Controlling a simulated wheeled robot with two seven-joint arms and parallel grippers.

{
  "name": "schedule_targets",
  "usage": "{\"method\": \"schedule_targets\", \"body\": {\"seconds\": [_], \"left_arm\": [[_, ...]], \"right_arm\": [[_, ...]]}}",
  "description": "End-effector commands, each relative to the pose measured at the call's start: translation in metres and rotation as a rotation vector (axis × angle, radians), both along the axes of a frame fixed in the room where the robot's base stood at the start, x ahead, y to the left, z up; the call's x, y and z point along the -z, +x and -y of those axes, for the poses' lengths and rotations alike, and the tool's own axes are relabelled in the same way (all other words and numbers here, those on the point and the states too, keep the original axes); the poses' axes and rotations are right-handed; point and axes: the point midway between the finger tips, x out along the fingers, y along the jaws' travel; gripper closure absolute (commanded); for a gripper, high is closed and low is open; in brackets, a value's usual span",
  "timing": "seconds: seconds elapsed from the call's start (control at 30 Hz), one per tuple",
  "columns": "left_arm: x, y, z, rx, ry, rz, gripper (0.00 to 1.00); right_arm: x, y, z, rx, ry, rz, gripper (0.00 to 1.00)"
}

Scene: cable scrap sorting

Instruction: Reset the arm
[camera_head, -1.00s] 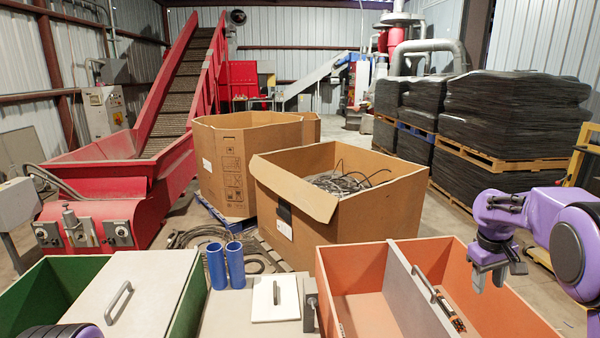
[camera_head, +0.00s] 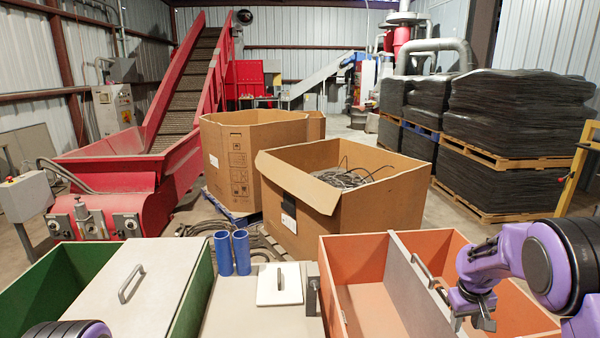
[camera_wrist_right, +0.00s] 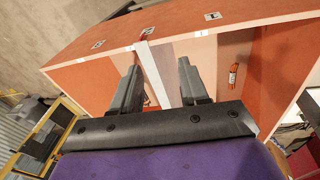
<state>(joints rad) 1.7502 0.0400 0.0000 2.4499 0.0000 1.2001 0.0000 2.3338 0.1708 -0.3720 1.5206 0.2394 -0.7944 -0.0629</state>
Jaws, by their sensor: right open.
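My right gripper (camera_head: 474,318) is over the right part of the orange bin (camera_head: 350,318) in the head view. In the right wrist view its two fingers (camera_wrist_right: 158,92) are spread apart with nothing between them. They point toward the bin's wall and grey divider (camera_wrist_right: 156,75). A small orange-and-dark piece (camera_wrist_right: 233,76) lies inside the bin, to the right of the fingers in that view. For my left arm, only a purple part shows at the bottom left of the head view; its gripper is out of view.
A green bin (camera_head: 45,285) with a handled cream lid (camera_head: 130,290) stands at the left. Two blue cylinders (camera_head: 232,253) and a white handled plate (camera_head: 279,284) sit between the bins. A cardboard box (camera_head: 385,208) with cables stands behind. Pallets of black stacks are at the right.

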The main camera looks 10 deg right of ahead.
Motion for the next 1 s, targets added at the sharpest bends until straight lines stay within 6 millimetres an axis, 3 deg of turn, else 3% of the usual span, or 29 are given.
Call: {"method": "schedule_targets", "body": {"seconds": [0.03, 0.17, 0.27, 0.3, 0.4, 0.5, 0.6, 0.7, 0.8, 1.0], "left_arm": [[0.007, 0.0, 0.0, 0.0, 0.0, 0.0, 0.56], [0.018, 0.0, 0.0, 0.0, 0.0, 0.0, 0.56], [0.031, 0.0, 0.0, 0.0, 0.0, 0.0, 0.56], [0.037, 0.0, 0.0, 0.0, 0.0, 0.0, 0.56], [0.052, 0.0, 0.0, 0.0, 0.0, 0.0, 0.56], [0.067, 0.0, 0.0, 0.0, 0.0, 0.0, 0.56], [0.077, 0.0, 0.0, 0.0, 0.0, 0.0, 0.56], [0.082, 0.0, 0.0, 0.0, 0.0, 0.0, 0.56], [0.084, 0.0, 0.0, 0.0, 0.0, 0.0, 0.56], [0.082, 0.0, 0.0, 0.0, 0.0, 0.0, 0.56]], "right_arm": [[0.026, -0.006, -0.008, 0.013, 0.005, 0.005, 0.56], [0.093, -0.025, -0.034, 0.06, 0.016, 0.041, 0.56], [0.161, -0.058, -0.062, 0.114, 0.022, 0.078, 0.56], [0.19, -0.077, -0.075, 0.141, 0.023, 0.097, 0.56], [0.252, -0.138, -0.108, 0.217, 0.019, 0.148, 0.56], [0.291, -0.207, -0.135, 0.296, 0.007, 0.199, 0.56], [0.303, -0.266, -0.153, 0.361, -0.009, 0.245, 0.56], [0.301, -0.303, -0.161, 0.405, -0.024, 0.278, 0.56], [0.296, -0.32, -0.164, 0.428, -0.033, 0.298, 0.56], [0.293, -0.322, -0.164, 0.435, -0.035, 0.307, 0.56]]}}
